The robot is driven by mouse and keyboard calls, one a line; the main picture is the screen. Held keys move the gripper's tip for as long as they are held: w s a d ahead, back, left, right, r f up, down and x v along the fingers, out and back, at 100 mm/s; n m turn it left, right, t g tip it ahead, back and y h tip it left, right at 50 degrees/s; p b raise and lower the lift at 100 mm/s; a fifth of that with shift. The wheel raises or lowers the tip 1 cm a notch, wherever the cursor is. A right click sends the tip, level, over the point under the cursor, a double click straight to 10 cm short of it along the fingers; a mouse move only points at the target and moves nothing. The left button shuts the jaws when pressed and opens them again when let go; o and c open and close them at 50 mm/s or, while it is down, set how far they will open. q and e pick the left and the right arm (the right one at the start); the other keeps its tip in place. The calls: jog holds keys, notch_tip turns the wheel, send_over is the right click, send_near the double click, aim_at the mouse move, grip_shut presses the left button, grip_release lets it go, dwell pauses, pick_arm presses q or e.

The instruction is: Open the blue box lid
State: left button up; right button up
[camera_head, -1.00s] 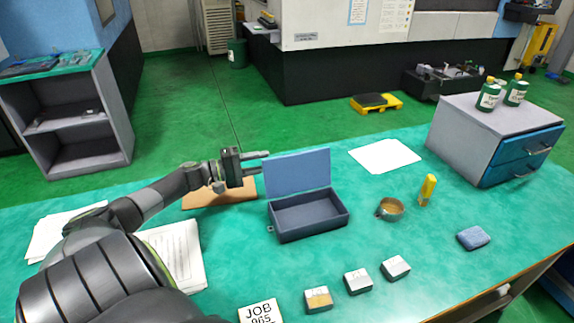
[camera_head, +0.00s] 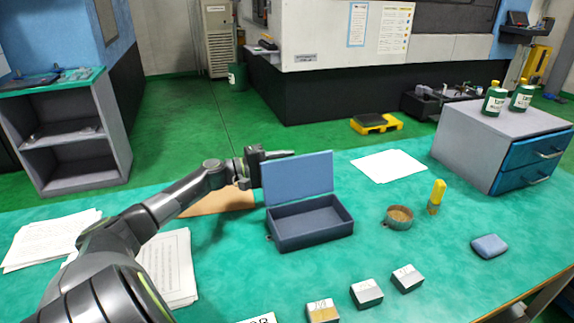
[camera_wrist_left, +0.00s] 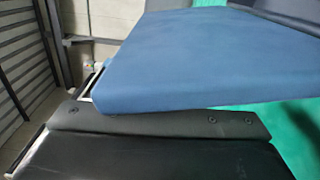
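The blue box (camera_head: 312,236) stands on the green table with its dark inside showing. Its blue lid (camera_head: 298,178) stands raised at the back of the box, about upright. My left gripper (camera_head: 275,156) is at the lid's upper left corner, with a finger along the top edge; part of it is hidden behind the lid. In the left wrist view the lid (camera_wrist_left: 215,60) fills the middle, right by a black finger (camera_wrist_left: 150,125). I cannot tell whether the fingers are closed on it. My right gripper is not in view.
A round tin (camera_head: 399,218) and a yellow-capped bottle (camera_head: 437,197) stand right of the box. Several small blocks (camera_head: 366,293) lie in front. Papers (camera_head: 167,262) lie under my left arm. A drawer cabinet (camera_head: 500,145) stands at the right.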

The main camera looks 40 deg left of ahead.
pick_arm(q)
jog(key=shift+w+d, duration=0.2)
jog(key=shift+w, duration=0.2)
grip_shut()
